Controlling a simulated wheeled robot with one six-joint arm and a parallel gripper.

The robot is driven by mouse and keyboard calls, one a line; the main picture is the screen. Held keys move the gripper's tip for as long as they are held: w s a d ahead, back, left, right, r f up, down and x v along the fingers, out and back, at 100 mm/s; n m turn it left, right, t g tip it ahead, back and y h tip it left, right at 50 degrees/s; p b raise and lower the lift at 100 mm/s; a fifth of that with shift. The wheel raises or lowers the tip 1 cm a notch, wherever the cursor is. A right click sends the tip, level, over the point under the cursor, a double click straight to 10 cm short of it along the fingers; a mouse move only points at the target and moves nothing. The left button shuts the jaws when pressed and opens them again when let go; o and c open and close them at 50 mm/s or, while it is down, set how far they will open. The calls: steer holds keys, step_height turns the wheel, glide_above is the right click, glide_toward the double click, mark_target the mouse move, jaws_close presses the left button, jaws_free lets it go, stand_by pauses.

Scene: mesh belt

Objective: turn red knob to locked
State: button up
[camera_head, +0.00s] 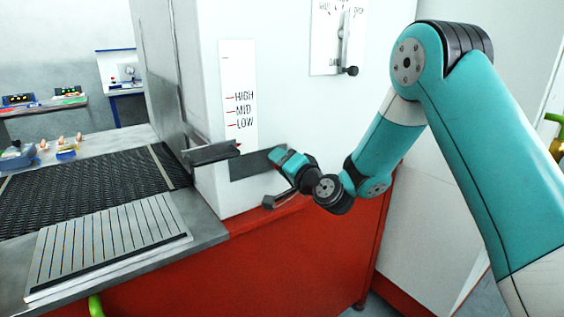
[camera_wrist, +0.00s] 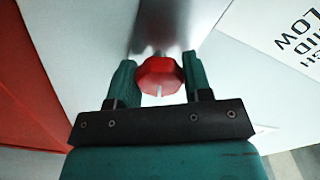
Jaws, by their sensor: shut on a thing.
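The red knob (camera_wrist: 159,75) is faceted and sits on a pale metal face in the wrist view. A small light mark shows on its lower front edge. My gripper (camera_wrist: 160,68) has its two teal fingers on either side of the knob and is shut on it. In the head view my gripper (camera_head: 279,158) is low against the white machine housing (camera_head: 210,60), beside a dark grey plate (camera_head: 250,166). The knob is hidden there. I cannot read any locked marking near the knob.
A HIGH/MID/LOW scale (camera_head: 239,90) is on the housing above my gripper. A panel with a dark lever (camera_head: 347,45) is higher right. A dark mesh belt (camera_head: 95,205) and slatted tray (camera_head: 110,240) lie at left. A red base (camera_head: 290,260) is below.

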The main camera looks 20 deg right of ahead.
steer(key=shift+m+p, duration=0.35)
steer(key=shift+m, duration=1.45)
steer(key=o, duration=0.9)
steer(key=shift+d, duration=0.1)
steer(key=shift+b+v, duration=8.7)
steer(key=shift+b, duration=0.65)
